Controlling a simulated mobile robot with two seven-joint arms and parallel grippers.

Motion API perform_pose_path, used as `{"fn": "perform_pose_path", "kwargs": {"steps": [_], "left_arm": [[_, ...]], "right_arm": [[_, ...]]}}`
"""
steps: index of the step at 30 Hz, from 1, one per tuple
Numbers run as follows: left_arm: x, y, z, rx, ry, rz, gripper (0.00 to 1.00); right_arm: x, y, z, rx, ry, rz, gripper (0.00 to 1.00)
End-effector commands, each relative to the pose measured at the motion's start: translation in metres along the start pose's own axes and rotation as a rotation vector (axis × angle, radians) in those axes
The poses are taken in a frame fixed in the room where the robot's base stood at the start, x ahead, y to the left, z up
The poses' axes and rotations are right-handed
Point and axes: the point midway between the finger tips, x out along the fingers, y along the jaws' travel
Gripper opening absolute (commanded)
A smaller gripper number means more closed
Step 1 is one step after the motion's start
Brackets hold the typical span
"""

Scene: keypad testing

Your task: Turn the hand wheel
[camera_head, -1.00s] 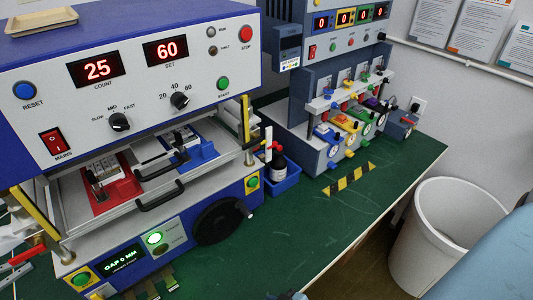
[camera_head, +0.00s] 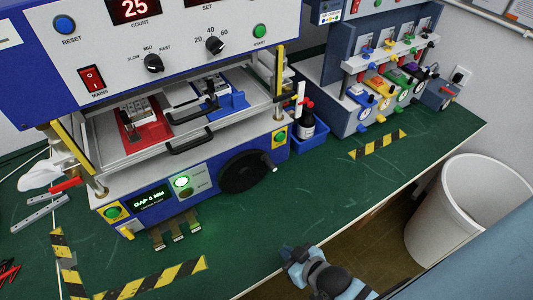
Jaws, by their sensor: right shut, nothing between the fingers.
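The hand wheel (camera_head: 243,172) is a black disc on the lower right of the blue and white press (camera_head: 215,188), with a small light-tipped handle at its right side. My right gripper (camera_head: 290,256) is at the bottom middle, over the front edge of the green table. It is shut and empty, below and to the right of the wheel and well apart from it. My left gripper is not in view.
The green table (camera_head: 320,195) is clear between the wheel and its front edge. A blue bin (camera_head: 312,137) with a bottle stands right of the press. Connector strips (camera_head: 177,232) stick out below it. A white waste bin (camera_head: 425,235) stands at the right.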

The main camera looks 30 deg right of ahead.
Motion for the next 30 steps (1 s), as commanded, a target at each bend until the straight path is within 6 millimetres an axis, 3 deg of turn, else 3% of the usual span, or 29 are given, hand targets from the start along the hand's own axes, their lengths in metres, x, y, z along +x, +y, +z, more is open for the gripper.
{"fn": "perform_pose_path", "kwargs": {"steps": [14, 17, 21, 27, 30], "left_arm": [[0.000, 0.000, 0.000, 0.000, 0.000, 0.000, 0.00], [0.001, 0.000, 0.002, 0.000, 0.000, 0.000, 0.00], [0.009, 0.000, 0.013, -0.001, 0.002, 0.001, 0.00], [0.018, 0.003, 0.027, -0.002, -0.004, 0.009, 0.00], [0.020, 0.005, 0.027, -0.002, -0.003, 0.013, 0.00]], "right_arm": [[0.000, 0.000, 0.000, 0.000, 0.000, 0.000, 0.00], [0.003, 0.003, -0.001, -0.008, 0.015, 0.002, 0.21], [0.035, 0.041, -0.025, -0.069, 0.191, 0.053, 0.51], [0.064, 0.110, -0.074, -0.168, 0.483, 0.207, 0.51], [0.066, 0.127, -0.087, -0.189, 0.546, 0.255, 0.51]]}}
